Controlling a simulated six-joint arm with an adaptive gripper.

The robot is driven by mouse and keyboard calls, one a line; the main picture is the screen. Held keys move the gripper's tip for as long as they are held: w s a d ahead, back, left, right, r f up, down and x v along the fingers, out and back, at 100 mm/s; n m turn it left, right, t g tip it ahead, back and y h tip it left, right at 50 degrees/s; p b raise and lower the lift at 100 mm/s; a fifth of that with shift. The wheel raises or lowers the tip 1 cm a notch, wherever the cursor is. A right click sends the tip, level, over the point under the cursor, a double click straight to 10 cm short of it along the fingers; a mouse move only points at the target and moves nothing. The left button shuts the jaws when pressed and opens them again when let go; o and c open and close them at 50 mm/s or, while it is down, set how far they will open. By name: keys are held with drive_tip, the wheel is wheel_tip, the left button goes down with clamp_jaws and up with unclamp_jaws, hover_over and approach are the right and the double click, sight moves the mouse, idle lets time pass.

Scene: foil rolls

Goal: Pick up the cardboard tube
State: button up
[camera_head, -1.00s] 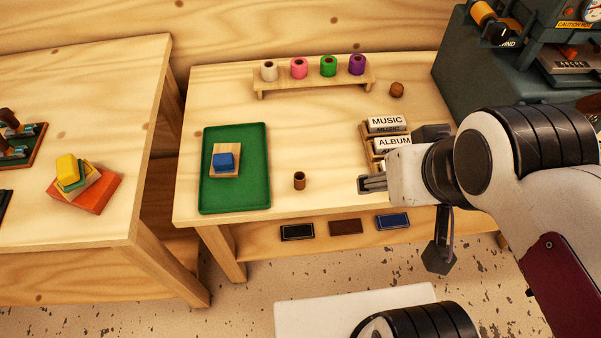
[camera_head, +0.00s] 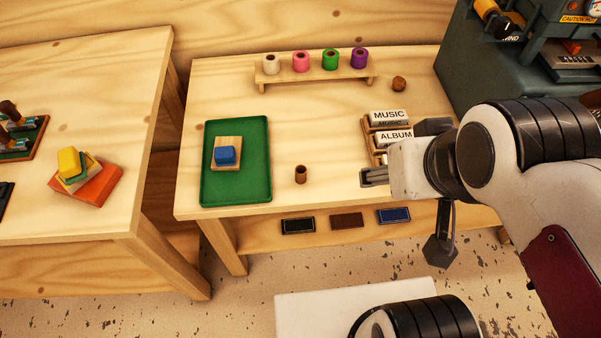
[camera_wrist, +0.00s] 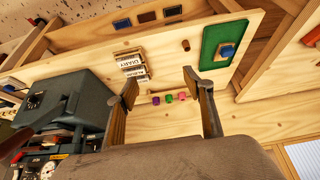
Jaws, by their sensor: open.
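The cardboard tube (camera_head: 301,174) is a small brown hollow cylinder standing upright on the wooden table, right of the green tray (camera_head: 262,160). It also shows in the wrist view as a small brown piece (camera_wrist: 186,45). My gripper (camera_head: 374,177) is to the right of the tube in the head view, apart from it. In the wrist view my gripper (camera_wrist: 165,92) has its two fingers spread wide with nothing held between them.
A stand of white, pink, green and purple rolls (camera_head: 315,79) is at the back. A brown ball (camera_head: 399,84) sits near it. A blue block (camera_head: 225,155) on a wooden piece lies in the tray. The table around the tube is clear.

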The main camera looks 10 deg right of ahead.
sight(306, 176)
drive_tip(key=shift+w, duration=0.1)
drive_tip(key=shift+c, duration=0.3)
drive_tip(key=w+d+f+n+t+h, duration=0.15)
drive_tip(key=w+d+f, duration=0.3)
drive_tip(key=w, duration=0.55)
drive_tip(key=w+d+f+n+t+h, duration=0.1)
drive_tip(key=w+d+f+n, duration=0.3)
drive_tip(key=w, duration=0.6)
drive_tip(key=w+a+f+n+y, duration=0.1)
drive_tip(key=a+f+y, duration=0.2)
drive_tip(key=f, duration=0.4)
drive_tip(key=w+a+f+n+y, duration=0.1)
drive_tip(key=a+f+n+y, duration=0.1)
drive_tip(key=f, duration=0.5)
drive_tip(key=w+a+f+n+y, duration=0.1)
drive_tip(key=a+f+n+y, duration=0.1)
drive_tip(key=a+f+y, duration=0.2)
drive_tip(key=shift+w+a+f+n+g+y, duration=0.1)
drive_tip(key=shift+a+f+n+g+y, duration=0.05)
drive_tip(key=shift+f, duration=0.65)
drive_tip(key=shift+a+f+n+g+y, duration=0.1)
drive_tip(key=shift+f, duration=0.7)
drive_tip(key=s+a+y, duration=0.1)
drive_tip(key=s+a+f+y, duration=0.2)
drive_tip(key=a, duration=0.1)
drive_tip(key=shift+s+a, duration=0.1)
drive_tip(key=shift+s, duration=0.2)
drive_tip(key=shift+s+a+r+y, duration=0.1)
drive_tip(key=shift+s+a+y, duration=0.3)
drive_tip(key=shift+y, duration=0.2)
